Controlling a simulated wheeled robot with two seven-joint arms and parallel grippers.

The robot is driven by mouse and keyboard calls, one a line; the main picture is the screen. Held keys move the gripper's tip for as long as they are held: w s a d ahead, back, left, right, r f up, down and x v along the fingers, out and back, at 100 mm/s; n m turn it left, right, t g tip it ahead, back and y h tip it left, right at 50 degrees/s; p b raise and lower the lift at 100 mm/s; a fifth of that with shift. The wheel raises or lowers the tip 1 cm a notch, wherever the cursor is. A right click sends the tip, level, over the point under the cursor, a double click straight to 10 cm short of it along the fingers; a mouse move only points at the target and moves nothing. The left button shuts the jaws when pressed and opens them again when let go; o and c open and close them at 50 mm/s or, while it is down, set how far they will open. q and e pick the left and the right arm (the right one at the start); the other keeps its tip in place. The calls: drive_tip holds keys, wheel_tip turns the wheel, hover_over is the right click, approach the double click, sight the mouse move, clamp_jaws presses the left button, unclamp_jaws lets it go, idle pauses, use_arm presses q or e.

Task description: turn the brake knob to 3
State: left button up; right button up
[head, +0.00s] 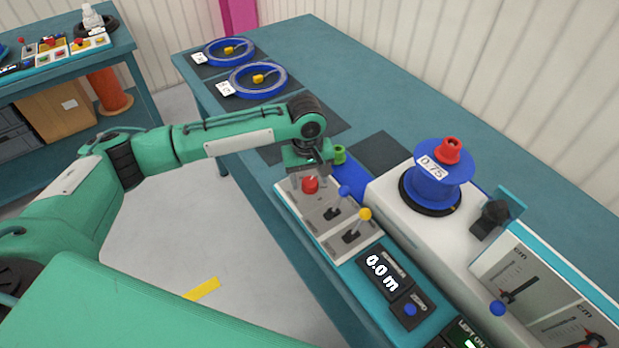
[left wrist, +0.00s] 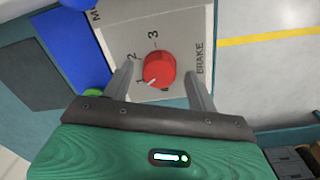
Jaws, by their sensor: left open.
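The red brake knob (head: 310,185) sits on the grey control panel (head: 322,208) at the near table's edge. In the left wrist view the red knob (left wrist: 159,69) shows a white pointer mark directed at the 1, with 2 and 3 printed around it and BRAKE beside it. My left gripper (head: 308,182) is open, directly above the knob. In the left wrist view its fingers (left wrist: 160,88) stand on either side of the knob, apart from it. My right gripper is not in view.
Levers with a blue ball (head: 344,191) and a yellow ball (head: 364,214) stand beside the knob. A display (head: 383,273) reads 0.0 m. A blue reel (head: 437,188) with a red top sits on the white machine. Two blue reels lie at the table's far end.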

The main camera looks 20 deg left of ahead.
use_arm(q)
drive_tip(key=shift+f, duration=0.5)
drive_tip(key=shift+c, duration=0.2)
